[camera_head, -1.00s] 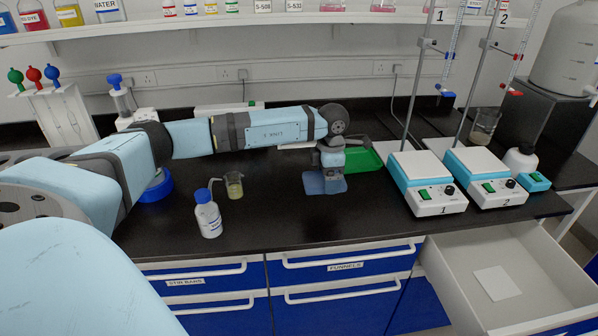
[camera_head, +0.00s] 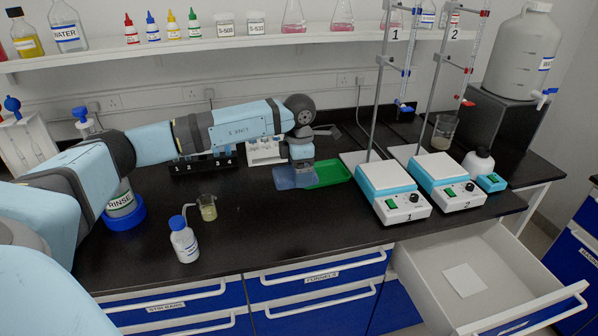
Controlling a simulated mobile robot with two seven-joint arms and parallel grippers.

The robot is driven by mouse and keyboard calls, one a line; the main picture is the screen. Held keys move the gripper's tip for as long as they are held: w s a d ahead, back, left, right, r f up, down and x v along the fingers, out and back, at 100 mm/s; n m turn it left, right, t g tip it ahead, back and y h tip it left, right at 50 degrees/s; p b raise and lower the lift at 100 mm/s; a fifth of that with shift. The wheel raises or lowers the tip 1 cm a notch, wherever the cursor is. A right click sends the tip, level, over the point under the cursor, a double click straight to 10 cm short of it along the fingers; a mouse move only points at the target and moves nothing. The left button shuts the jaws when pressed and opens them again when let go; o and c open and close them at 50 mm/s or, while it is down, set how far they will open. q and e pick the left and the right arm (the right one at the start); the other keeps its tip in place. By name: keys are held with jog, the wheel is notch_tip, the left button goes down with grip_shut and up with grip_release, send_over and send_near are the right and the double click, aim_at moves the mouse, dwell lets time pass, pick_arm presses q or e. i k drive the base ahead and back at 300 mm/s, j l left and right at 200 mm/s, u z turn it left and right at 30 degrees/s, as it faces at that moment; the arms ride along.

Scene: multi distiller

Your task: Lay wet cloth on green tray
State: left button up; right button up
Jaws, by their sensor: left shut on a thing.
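The blue cloth (camera_head: 293,180) hangs below my left gripper (camera_head: 300,168), which is shut on it near the middle of the black bench. The green tray (camera_head: 330,173) lies on the bench just right of and behind the cloth. In this view the cloth overlaps the tray's left end. I cannot tell whether it touches the tray or the bench. My left arm comes in from the left, and its wrist hides the fingertips and part of the tray's left side. My right gripper is not in view.
Hotplate 1 (camera_head: 393,195), with a stand, is right of the tray. A small beaker (camera_head: 207,207) and a labelled bottle (camera_head: 184,240) stand at the front left. A dark rack (camera_head: 205,160) is behind my arm. A drawer (camera_head: 435,285) is open at right. The front middle bench is clear.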

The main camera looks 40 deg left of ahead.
aim_at(323, 176)
jog(key=i+j+z, duration=0.2)
jog(key=i+j, duration=0.15)
jog(key=i+j+z, duration=0.15)
jog(key=i+j, duration=0.15)
jog(key=j, duration=0.25)
